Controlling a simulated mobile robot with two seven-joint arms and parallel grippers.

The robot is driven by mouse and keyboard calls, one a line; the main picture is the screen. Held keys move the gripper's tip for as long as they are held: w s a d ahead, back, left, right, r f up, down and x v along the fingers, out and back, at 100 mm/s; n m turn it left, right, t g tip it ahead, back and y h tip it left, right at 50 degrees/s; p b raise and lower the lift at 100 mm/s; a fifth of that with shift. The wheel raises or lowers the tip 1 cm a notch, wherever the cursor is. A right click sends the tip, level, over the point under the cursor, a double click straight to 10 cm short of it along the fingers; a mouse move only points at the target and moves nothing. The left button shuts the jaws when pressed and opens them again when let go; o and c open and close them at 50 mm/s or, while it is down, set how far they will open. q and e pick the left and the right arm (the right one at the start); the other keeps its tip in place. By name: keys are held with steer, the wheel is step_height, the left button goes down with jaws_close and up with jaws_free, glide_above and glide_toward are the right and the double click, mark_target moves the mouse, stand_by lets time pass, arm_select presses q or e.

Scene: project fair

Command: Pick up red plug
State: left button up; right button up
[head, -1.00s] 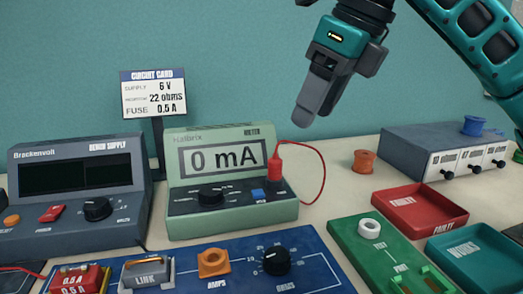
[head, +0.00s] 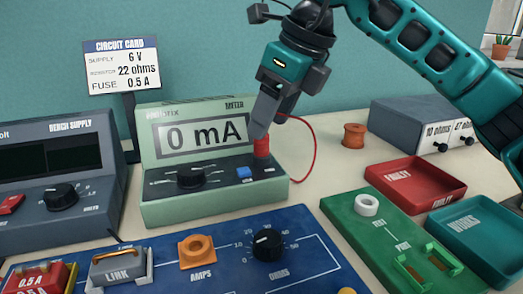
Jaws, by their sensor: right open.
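The red plug (head: 262,148) stands upright in the right side of the green meter (head: 215,208), with a red lead (head: 314,155) looping from it to the right. The meter reads 0 mA. My right gripper (head: 263,122) is open, pointing down at the plug's top. Its near finger hides the upper part of the plug. I cannot tell whether the finger touches it. My left gripper is not in view.
A blue board (head: 200,275) with link, amps and ohms parts lies in front. The bench supply (head: 60,200) is left. A green test board (head: 350,222), red tray (head: 412,205), teal tray (head: 505,265) and orange spool (head: 354,136) are right.

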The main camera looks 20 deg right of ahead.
mark_target(261, 145)
steer(key=b+x, duration=0.1)
steer(key=x, duration=0.3)
steer(key=shift+s, duration=0.1)
jaws_close()
stand_by(0.3)
